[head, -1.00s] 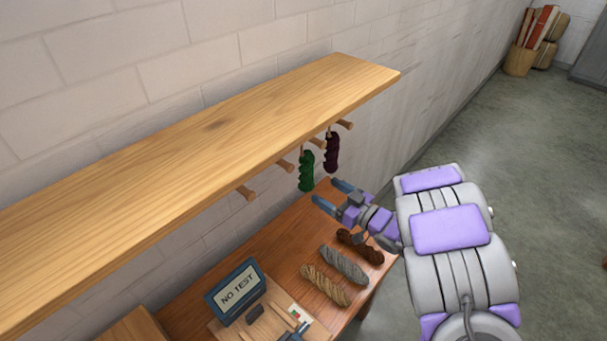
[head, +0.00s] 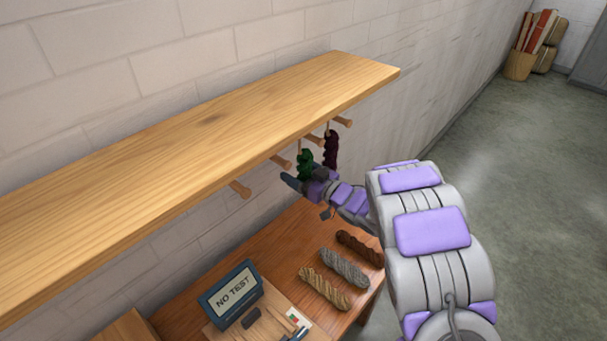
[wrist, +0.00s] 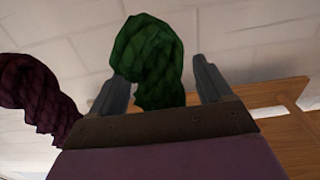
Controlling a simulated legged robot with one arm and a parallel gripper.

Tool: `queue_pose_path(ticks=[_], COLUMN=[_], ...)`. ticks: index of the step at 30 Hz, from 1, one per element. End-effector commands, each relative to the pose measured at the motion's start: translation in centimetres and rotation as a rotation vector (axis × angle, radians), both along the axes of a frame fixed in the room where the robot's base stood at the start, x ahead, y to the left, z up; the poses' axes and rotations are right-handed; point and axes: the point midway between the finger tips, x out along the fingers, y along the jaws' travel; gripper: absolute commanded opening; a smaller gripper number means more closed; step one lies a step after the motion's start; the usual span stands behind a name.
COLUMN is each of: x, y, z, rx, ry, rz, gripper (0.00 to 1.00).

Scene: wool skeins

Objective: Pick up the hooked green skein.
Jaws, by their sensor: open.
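The green skein (head: 304,160) hangs from a wooden peg under the shelf in the head view, its lower part hidden behind my gripper. In the wrist view the green skein (wrist: 150,58) is between the two fingers, its lower end close to the palm. My gripper (head: 300,184) is open, with one finger on each side of the skein. In the wrist view my gripper (wrist: 160,88) shows a gap between the left finger and the right finger. I cannot tell whether either finger touches the wool.
A dark purple skein (head: 331,148) hangs just right of the green one, and is close to the left finger in the wrist view (wrist: 38,95). Tan, grey and brown skeins (head: 345,268) lie on the table below, near a NO TEST sign (head: 232,291).

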Motion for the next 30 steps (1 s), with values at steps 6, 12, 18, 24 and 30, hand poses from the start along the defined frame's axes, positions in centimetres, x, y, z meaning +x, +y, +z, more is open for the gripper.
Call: queue_pose_path(ticks=[6, 12, 18, 24, 30], x=[0.07, 0.07, 0.06, 0.06, 0.05], y=[0.10, 0.16, 0.16, 0.16, 0.15], z=[0.07, 0.06, 0.06, 0.05, 0.10], rx=[0.000, -0.001, 0.000, 0.000, 0.000], ry=[0.000, -0.001, -0.001, -0.001, -0.001], rz=[0.000, 0.000, 0.000, 0.000, 0.000], gripper=[0.78, 0.59, 0.39, 0.23, 0.23])
